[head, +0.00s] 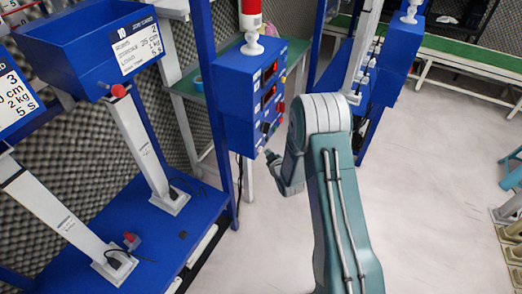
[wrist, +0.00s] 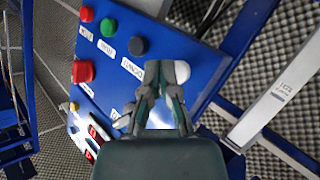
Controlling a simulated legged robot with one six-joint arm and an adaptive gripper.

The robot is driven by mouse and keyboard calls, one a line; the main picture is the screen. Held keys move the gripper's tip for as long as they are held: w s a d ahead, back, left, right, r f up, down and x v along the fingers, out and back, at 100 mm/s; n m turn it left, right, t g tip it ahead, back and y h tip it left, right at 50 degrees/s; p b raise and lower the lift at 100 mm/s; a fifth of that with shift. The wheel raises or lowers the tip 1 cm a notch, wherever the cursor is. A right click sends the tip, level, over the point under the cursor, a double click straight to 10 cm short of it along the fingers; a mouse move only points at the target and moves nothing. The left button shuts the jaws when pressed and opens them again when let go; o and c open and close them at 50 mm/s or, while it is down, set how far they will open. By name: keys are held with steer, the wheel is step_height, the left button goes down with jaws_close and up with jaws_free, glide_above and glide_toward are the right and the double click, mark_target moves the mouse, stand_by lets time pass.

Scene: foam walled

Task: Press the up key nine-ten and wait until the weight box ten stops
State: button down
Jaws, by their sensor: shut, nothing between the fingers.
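Weight box ten (head: 88,48) is a blue box with a white label, at the upper left in the head view, at the top of a pale slanted post. The blue control box (head: 240,88) stands at the centre, with red displays and several coloured keys on its face. The wrist view shows its panel (wrist: 125,78) close up, with labelled keys I cannot read surely. My gripper (wrist: 165,68) is shut and empty, its tips over the panel beside a white round knob (wrist: 183,72). I cannot tell whether they touch. In the head view my gripper (head: 276,160) is partly behind my arm.
A red key (wrist: 83,72), a green key (wrist: 107,27) and a dark key (wrist: 138,46) sit near my fingertips. A blue platform (head: 150,235) holds the posts at left. Another blue box (head: 395,60) stands behind my arm. Pale floor (head: 430,190) at right is open.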

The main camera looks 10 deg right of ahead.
steer(key=shift+w+a, duration=0.1)
stand_by(0.7)
steer(key=shift+w+a+r, duration=0.1)
steer(key=shift+w+a, duration=0.05)
steer(key=shift+a, duration=0.05)
